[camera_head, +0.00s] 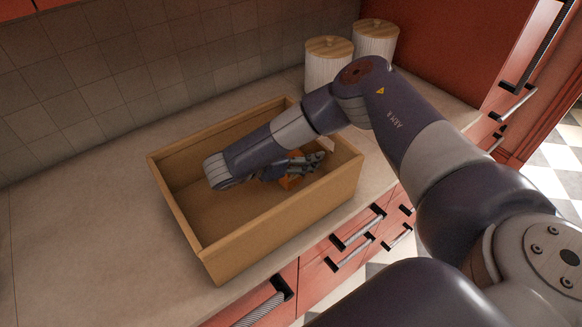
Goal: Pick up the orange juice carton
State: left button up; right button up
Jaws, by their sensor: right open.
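An orange object (288,183), probably the orange juice carton, is in the right part of an open wooden box (273,226) on the counter. Only small orange patches of it show; my right gripper and arm hide the rest. My right gripper (313,162) reaches down into the box, with its fingers pointing right. It is open and right at the orange object. I cannot tell whether the fingers are around it or beside it, or touching it. My left gripper is not in view.
Two white ribbed canisters with wooden lids, one (326,72) nearer and one (376,42) behind, stand near the back wall. The box walls surround my right gripper. The counter (75,235) left of the box is clear. Red drawers with handles lie below the front edge.

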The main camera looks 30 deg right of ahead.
jog(key=shift+a, duration=0.15)
jog(key=shift+c, duration=0.3)
grip_shut()
jog(key=shift+r, duration=0.15)
